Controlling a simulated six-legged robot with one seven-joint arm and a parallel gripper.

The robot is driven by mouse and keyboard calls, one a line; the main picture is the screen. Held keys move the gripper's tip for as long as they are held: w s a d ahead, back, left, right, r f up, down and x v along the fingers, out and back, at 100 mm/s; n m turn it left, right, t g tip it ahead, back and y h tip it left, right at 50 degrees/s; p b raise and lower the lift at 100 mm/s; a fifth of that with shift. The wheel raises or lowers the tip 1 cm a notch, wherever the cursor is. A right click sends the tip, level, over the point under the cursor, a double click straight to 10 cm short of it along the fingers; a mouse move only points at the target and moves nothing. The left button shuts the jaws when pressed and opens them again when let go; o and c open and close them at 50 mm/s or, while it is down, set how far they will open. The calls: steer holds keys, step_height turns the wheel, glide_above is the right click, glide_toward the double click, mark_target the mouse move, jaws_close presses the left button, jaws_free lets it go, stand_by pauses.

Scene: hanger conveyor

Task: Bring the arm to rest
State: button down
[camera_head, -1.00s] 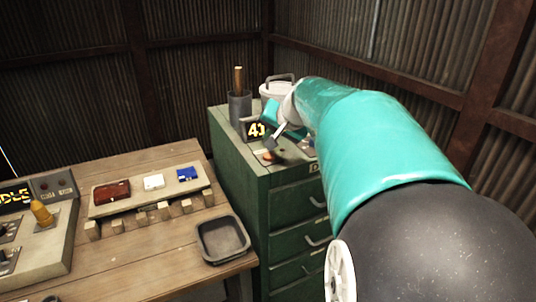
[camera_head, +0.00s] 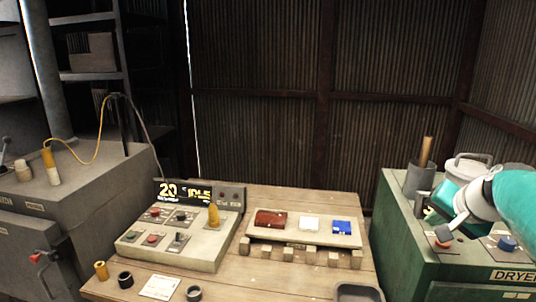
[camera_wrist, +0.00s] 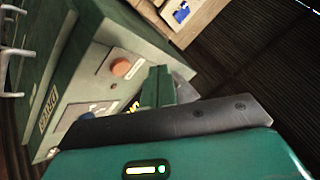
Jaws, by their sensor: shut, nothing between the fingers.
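My gripper (camera_head: 444,229) is at the right of the head view, at the end of my teal and white arm. It is shut and empty, above the top of the green dryer cabinet (camera_head: 400,235). Its fingertips appear near an orange button (camera_head: 443,240) on that cabinet; whether they touch it I cannot tell. In the wrist view the gripper (camera_wrist: 160,80) points past the orange button (camera_wrist: 121,67), with a visible gap in the picture. The gripper partly hides the cabinet's display.
A wooden table (camera_head: 260,280) holds a control panel (camera_head: 165,245) and a tray with red, white and blue items (camera_head: 305,228). A dark bin (camera_head: 358,292) is at its front. A cup with a stick (camera_head: 420,178) and a pail (camera_head: 465,165) stand behind my gripper.

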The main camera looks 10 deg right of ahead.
steer(key=s+a+f+n+g, duration=0.1)
steer(key=s+a+f+n, duration=0.2)
steer(key=a, duration=0.5)
steer(key=s+a+f+n+g, duration=0.1)
steer(key=s+a+f+n, duration=0.2)
steer(key=s+a, duration=0.3)
steer(key=s+a+f+n+g+y, duration=0.1)
steer(key=s+a+f+n, duration=0.2)
steer(key=a, duration=0.8)
steer(key=shift+s+f, duration=0.6)
steer(key=shift+s, duration=0.6)
